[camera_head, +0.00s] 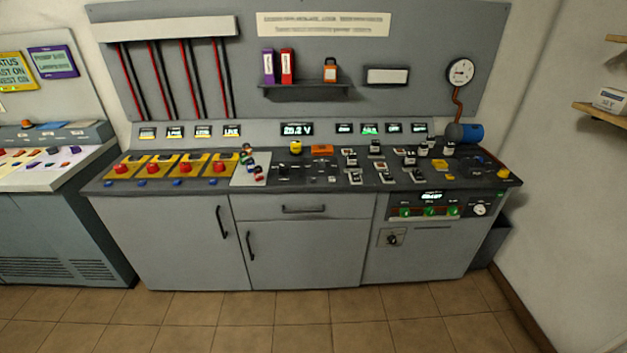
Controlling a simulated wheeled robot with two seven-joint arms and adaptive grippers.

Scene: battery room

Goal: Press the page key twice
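Neither of my grippers is in view. I cannot pick out the page key for certain, as labels on the controls are too small to read. A small panel (420,211) on the right front of the grey bench (345,268) has a lit display (431,196) and several small green-lit controls, one in its middle (429,211). A round white gauge or dial (479,210) sits at its right. The bench top (232,188) also carries several red mushroom buttons on yellow plates, one of them at the left (121,169).
Lit displays, one reading about 20.2 V (297,129), line the bench's back. Many small switches crowd its right top. A blue motor-like cylinder (470,132) stands at the back right. Another console (50,170) is at left. The tiled floor (300,325) in front is clear.

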